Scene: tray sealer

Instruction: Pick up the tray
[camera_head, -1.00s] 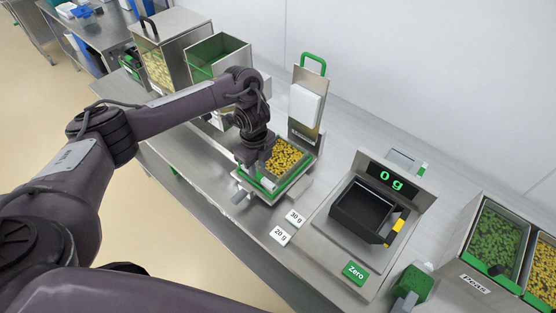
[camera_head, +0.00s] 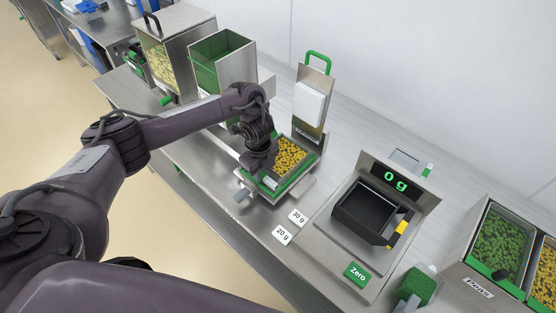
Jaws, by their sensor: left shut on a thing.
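The tray (camera_head: 291,153) holds yellow pieces and sits in the green-rimmed frame of the sealer (camera_head: 301,174). The sealer's lid, with its green handle (camera_head: 318,60), stands raised behind it. My left gripper (camera_head: 262,173) is at the near left edge of the tray, pointing down, shut on the tray's edge. The arm hides the tray's left side and most of the fingertips. My right gripper is not in view.
A scale (camera_head: 366,213) reading 0 g stands to the right with a black scoop-like container (camera_head: 372,211) on it. Weight cards lie in front. A bin marked Peas (camera_head: 503,238) is at far right. A green-lined bin (camera_head: 222,62) and a steel hopper (camera_head: 172,52) stand at back left.

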